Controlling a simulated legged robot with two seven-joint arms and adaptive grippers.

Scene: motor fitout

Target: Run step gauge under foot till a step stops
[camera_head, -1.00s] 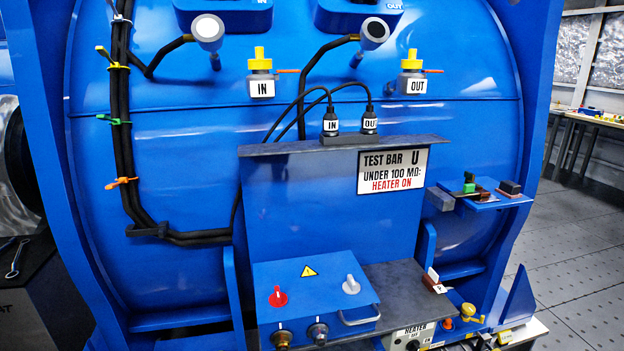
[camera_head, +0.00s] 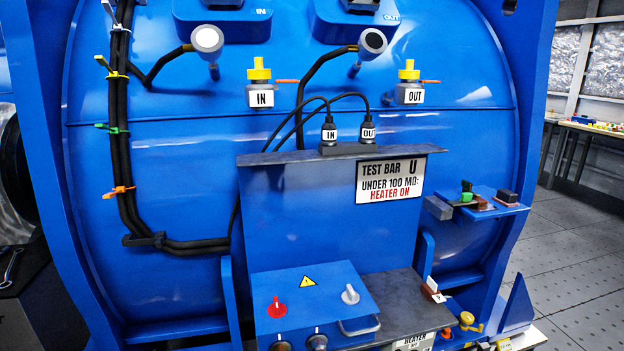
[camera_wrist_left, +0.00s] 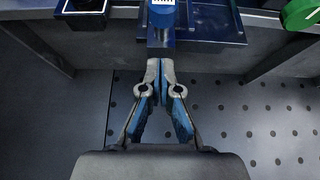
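In the left wrist view my left gripper (camera_wrist_left: 160,68) has its fingers close together on a narrow grey stem (camera_wrist_left: 161,42). The stem leads up to a blue block with a white "mm" label (camera_wrist_left: 162,12), which looks like the step gauge. Its steps cannot be made out. Neither gripper shows in the head view. The big blue motor housing (camera_head: 180,180) fills the head view. A blue triangular gusset (camera_head: 518,306) stands at its lower right. No gap under a foot can be seen.
A blue tray (camera_wrist_left: 205,25) lies behind the gauge, with a green round thing (camera_wrist_left: 300,14) at the right. A small shelf (camera_head: 485,208) with small parts juts from the housing. A control box (camera_head: 315,300) with knobs is below. Perforated floor (camera_head: 575,240) lies clear at right.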

